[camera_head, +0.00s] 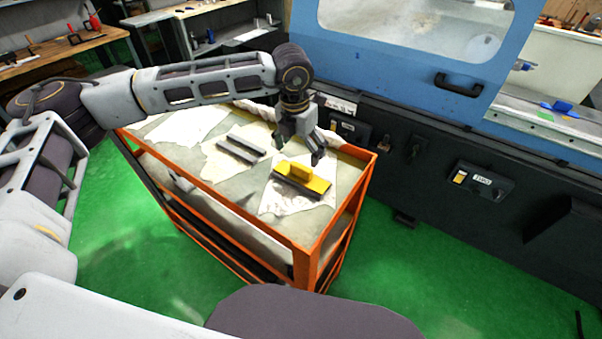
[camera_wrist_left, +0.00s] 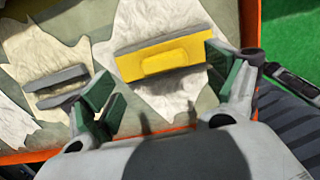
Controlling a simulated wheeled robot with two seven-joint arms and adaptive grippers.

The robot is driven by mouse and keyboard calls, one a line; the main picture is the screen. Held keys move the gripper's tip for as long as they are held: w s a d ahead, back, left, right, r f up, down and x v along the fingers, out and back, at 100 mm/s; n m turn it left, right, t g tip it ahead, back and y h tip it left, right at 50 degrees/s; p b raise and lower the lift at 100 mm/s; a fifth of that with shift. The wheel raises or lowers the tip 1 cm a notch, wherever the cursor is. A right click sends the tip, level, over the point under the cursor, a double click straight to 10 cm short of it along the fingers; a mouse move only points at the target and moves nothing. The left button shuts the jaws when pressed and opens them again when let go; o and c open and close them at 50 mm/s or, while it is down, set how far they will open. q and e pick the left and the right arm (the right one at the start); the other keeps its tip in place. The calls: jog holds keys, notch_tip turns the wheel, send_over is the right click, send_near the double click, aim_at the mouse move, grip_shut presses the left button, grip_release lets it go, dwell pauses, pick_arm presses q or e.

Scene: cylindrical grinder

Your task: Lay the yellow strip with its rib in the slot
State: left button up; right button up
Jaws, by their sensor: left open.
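The yellow strip (camera_head: 314,183), with a raised yellow block on its upper face, lies on a white cloth on the cart. Dark grey shows along its long edge; I cannot tell whether that is a separate piece under it. It also shows in the left wrist view (camera_wrist_left: 190,52). A grey part with two parallel bars and a gap between them (camera_head: 240,148) lies on another cloth to its left, also in the left wrist view (camera_wrist_left: 58,86). My left gripper (camera_head: 299,149) is open and empty above the yellow strip, fingers pointing down. My right gripper is out of view.
The cart (camera_head: 309,247) has a raised orange rim. The blue and black grinder (camera_head: 400,60) stands close behind it, with a black handle (camera_head: 458,86). Benches with tools (camera_head: 65,45) stand at the back left. Green floor is free right of the cart.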

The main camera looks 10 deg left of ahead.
aim_at(301, 166)
pick_arm(q)
jog(key=shift+f, duration=0.75)
jog(key=shift+w+d+f, duration=0.1)
jog(key=shift+f, duration=0.05)
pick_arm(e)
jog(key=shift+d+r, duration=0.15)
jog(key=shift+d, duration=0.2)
pick_arm(q)
jog(key=shift+f, duration=0.1)
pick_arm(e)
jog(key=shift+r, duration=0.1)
pick_arm(q)
jog(key=shift+s+f+p, duration=0.2)
jog(key=shift+f+p, duration=0.4)
jog(key=shift+f, duration=0.25)
jog(key=shift+f+p, duration=0.35)
jog(key=shift+f, duration=1.35)
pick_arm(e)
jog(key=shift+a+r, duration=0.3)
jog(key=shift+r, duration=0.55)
pick_arm(q)
jog(key=c, duration=1.2)
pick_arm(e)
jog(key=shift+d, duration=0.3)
